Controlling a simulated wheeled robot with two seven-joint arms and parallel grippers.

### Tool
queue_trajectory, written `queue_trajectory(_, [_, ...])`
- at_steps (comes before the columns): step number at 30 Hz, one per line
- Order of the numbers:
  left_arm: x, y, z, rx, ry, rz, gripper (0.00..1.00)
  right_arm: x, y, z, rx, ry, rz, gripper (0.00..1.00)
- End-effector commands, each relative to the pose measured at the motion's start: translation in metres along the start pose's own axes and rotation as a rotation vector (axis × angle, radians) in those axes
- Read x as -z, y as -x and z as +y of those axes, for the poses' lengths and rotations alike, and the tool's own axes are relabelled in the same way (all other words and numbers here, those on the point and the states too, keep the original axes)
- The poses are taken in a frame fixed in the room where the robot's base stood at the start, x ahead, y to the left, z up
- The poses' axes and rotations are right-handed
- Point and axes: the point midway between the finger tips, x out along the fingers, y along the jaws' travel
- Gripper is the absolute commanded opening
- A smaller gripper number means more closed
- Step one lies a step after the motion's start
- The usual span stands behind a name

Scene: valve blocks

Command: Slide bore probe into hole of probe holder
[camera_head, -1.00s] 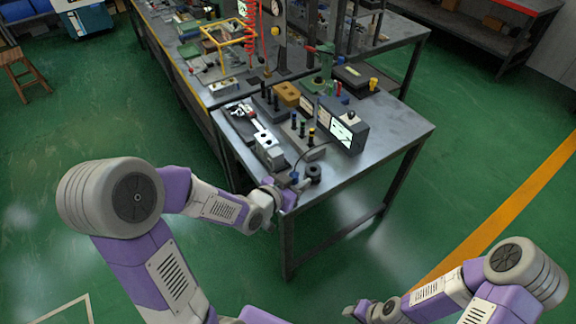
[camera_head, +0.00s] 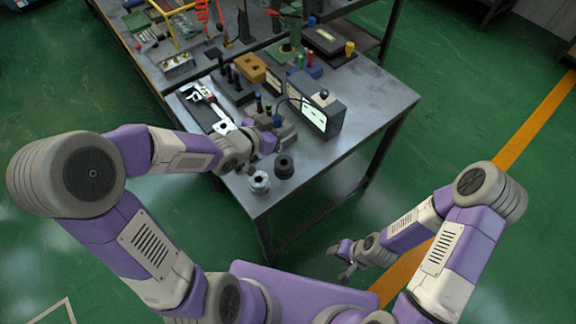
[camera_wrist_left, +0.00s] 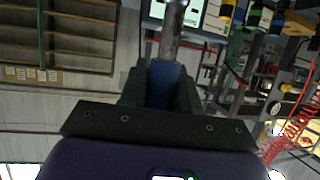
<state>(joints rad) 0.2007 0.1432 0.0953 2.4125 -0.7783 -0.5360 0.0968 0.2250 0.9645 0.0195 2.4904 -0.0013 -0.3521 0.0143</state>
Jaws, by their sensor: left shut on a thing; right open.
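My left gripper (camera_head: 262,141) is above the near part of the table, shut on the bore probe. The probe's blue body (camera_wrist_left: 164,84) sits between the fingers in the left wrist view, with its metal shaft (camera_wrist_left: 172,32) extending beyond them. In the head view a small blue part (camera_head: 277,120) shows beside the gripper. My right gripper (camera_head: 346,256) is open and empty, away from the table.
A gauge box with a lit screen (camera_head: 316,112) stands right of the holder. A black ring (camera_head: 284,166) and a silver ring (camera_head: 259,182) lie near the front edge. A caliper-like tool (camera_head: 207,102) lies left. The table's right side (camera_head: 370,100) is bare.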

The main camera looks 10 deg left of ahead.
Motion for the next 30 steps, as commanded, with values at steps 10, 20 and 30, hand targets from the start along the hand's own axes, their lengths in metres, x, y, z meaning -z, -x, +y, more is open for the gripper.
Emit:
queue_trajectory(10, [0.004, -0.016, 0.010, -0.142, -0.059, 0.002, 0.00, 0.001, -0.024, 0.009, 0.000, 0.000, -0.001, 0.57])
queue_trajectory(20, [-0.041, -0.036, 0.011, -0.156, -0.061, 0.000, 0.00, 0.002, -0.056, 0.021, 0.000, 0.000, 0.000, 0.57])
queue_trajectory(30, [-0.067, -0.046, 0.011, -0.156, -0.061, 0.001, 0.00, 0.003, -0.071, 0.026, 0.000, 0.000, 0.000, 0.57])
